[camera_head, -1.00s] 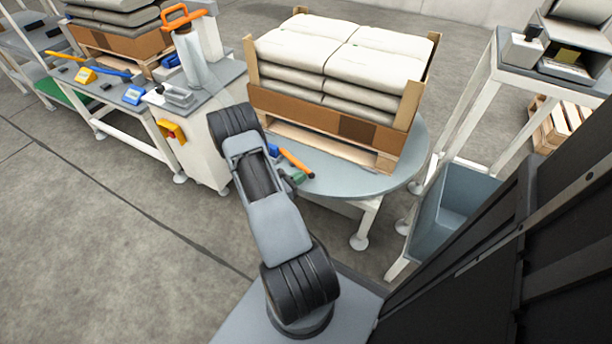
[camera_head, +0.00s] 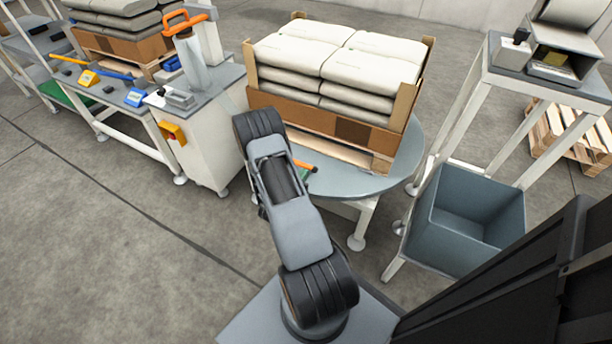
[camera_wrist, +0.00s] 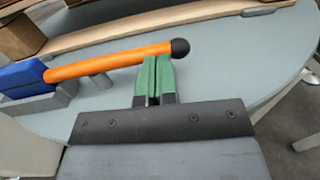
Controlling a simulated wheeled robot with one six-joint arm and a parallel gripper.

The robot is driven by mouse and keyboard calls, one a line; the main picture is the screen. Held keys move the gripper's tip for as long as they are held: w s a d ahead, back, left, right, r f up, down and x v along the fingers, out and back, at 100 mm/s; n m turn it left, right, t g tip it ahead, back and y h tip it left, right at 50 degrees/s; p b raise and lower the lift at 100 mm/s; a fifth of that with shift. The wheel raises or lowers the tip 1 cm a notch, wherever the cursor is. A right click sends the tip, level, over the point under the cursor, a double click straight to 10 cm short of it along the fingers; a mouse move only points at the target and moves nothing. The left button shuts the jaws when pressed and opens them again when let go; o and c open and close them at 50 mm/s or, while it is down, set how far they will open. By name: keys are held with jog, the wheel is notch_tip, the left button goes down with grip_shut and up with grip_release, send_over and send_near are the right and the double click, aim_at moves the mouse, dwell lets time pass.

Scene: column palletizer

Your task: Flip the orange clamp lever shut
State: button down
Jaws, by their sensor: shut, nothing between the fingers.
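The orange clamp lever (camera_wrist: 110,62) shows in the wrist view as a bar with a black ball at its right end. Its left end meets a blue clamp body (camera_wrist: 22,78) on a grey mount. My gripper (camera_wrist: 157,62) has green fingers, shut with nothing between them. The fingertips are at the near side of the lever, close to the ball end; I cannot tell whether they touch it. In the head view only a short piece of the orange lever (camera_head: 304,165) shows, and my arm hides the rest of the clamp and my gripper.
The clamp is on a round grey table (camera_head: 350,184), beside a wooden pallet (camera_head: 345,152) loaded with white sacks (camera_head: 335,60). A grey bin (camera_head: 465,215) stands at right under a white frame. A white cabinet (camera_head: 210,135) stands left of the table.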

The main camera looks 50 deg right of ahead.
jog(key=s+a+p, duration=0.2)
jog(key=s+a, duration=0.1)
jog(key=a, duration=1)
jog(key=shift+s+a, duration=0.15)
jog(key=shift+a, duration=0.2)
